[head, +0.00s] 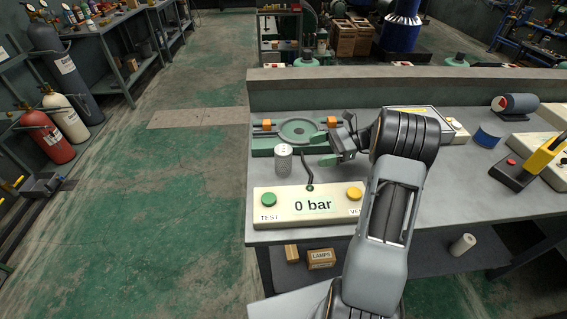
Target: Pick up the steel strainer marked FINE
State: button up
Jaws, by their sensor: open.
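A small steel cylinder (283,158) stands upright near the left edge of the bench, in front of the green fixture. It looks like a strainer, but no FINE marking can be read on it. My gripper (323,150) is open, to the right of the cylinder and apart from it. My arm reaches in from the lower right and hides part of the bench behind it.
The green fixture (262,144) with orange clamps lies behind the cylinder. A cream panel (283,207) reading 0 bar sits in front, with a dark curved lever or hose (306,170) rising behind it. A blue roll (487,136) and a yellow-handled tool (545,152) lie right.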

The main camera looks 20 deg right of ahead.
aim_at(284, 153)
jog(key=shift+w+d+f+m+t+y, duration=0.2)
jog(key=shift+d+f+m+t+y, duration=0.1)
jog(key=shift+d, duration=0.25)
jog(key=shift+w+d+f+m+t+y, duration=0.2)
jog(key=shift+d+f, duration=0.1)
jog(key=shift+d, duration=0.25)
jog(key=shift+w+a, duration=0.1)
jog(key=a, duration=0.4)
jog(key=w+a+p, duration=0.1)
jog(key=a, duration=0.7)
jog(key=shift+w+a+f, duration=0.1)
jog(key=shift+w+a, duration=0.3)
jog(key=shift+c, duration=0.3)
jog(key=c, duration=1.1)
